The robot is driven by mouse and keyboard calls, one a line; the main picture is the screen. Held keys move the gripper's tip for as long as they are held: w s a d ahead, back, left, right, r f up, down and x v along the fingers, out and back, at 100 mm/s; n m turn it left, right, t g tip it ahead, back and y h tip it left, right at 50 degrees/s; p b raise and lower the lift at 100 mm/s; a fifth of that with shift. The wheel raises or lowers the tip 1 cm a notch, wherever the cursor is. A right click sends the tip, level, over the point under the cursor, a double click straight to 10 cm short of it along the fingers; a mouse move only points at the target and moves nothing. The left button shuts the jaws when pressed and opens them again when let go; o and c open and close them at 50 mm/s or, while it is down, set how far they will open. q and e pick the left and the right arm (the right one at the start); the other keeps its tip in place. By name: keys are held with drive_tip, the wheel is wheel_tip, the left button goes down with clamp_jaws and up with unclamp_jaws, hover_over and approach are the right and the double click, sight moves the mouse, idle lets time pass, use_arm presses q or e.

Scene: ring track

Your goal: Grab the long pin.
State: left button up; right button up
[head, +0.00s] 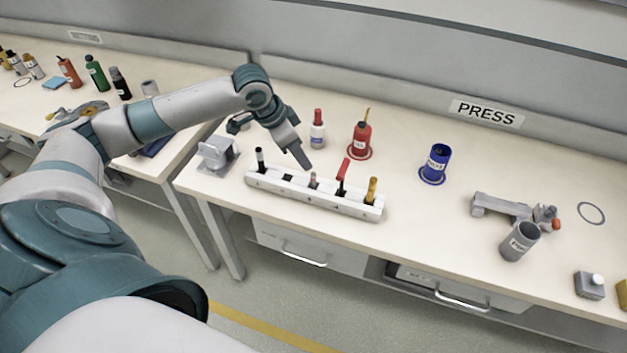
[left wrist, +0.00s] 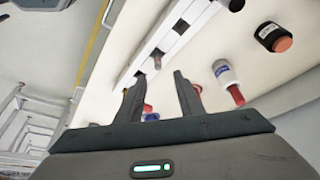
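A white rack (head: 325,199) stands along the front of the table and holds several upright pins. These are a black-topped pin (head: 260,160) at the left end, a short grey pin (head: 313,181), a tall red pin (head: 343,172) and a yellow pin (head: 372,189). The red one stands highest; no label tells which is the long pin. My left gripper (head: 299,155) points down above the rack's middle, near the grey pin. In the left wrist view its two fingers (left wrist: 160,95) are apart with nothing held. My right gripper is not in view.
Behind the rack stand a white bottle with a red cap (head: 318,130), a red bottle (head: 361,138) and a blue container (head: 436,163). A grey stand (head: 218,154) is left of the rack. A grey cup (head: 518,241) and a grey fixture (head: 505,208) stand at right.

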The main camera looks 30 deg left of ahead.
sight(313, 173)
use_arm(q)
drive_tip(key=shift+p+x, duration=0.5)
drive_tip(key=shift+x, duration=1.8)
drive_tip(key=shift+s, duration=0.1)
drive_tip(key=shift+d+f+p, duration=0.2)
drive_tip(key=shift+f+p, duration=0.3)
drive_tip(key=p+x, duration=0.1)
drive_tip(key=x, duration=0.2)
drive_tip(key=shift+w+d+f, duration=0.15)
drive_tip(key=shift+w+f, duration=0.1)
drive_tip(key=shift+f, duration=0.3)
clamp_jaws()
